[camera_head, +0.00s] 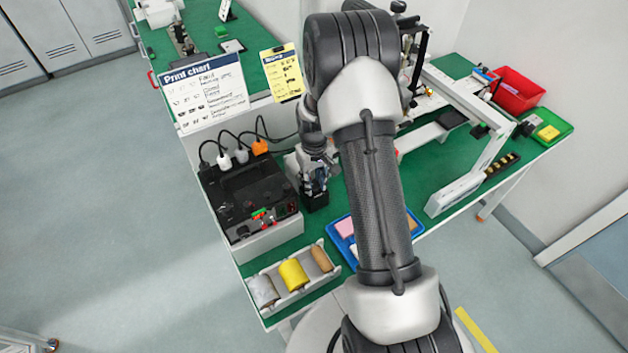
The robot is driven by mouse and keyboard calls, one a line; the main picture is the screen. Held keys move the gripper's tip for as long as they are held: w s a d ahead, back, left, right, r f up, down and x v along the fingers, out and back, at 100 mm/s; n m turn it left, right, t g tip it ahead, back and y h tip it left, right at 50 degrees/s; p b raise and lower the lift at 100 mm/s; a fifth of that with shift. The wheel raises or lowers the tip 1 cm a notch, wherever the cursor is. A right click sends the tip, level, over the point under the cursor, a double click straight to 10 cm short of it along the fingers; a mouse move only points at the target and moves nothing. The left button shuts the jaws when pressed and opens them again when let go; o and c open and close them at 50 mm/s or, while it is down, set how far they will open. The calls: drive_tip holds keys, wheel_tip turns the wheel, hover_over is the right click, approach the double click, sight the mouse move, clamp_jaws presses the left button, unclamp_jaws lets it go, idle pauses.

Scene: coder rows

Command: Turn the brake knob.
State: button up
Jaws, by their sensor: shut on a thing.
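My arm reaches from the lower right up over the green bench, and its end comes down beside the black powered box. My gripper (315,188) points down there, with its dark fingers shut at a small black unit (317,204) on the bench. The brake knob is not clearly seen: it is small and covered by the fingers, which are closed around it. I cannot tell how far the knob is turned.
The black box (246,194) with plugs and cables stands left of my gripper. A tray of rolls (302,290) lies in front, and a blue tray (338,227) lies partly behind my arm. A print chart (205,90) stands behind. A white frame (490,150) and red bin (516,92) are right.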

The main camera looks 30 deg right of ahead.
sight(314, 185)
drive_tip(key=shift+m, duration=1.2)
drive_tip(key=o, duration=1.1)
wheel_tip(314, 185, up, 12)
drive_tip(key=shift+r, duration=0.1)
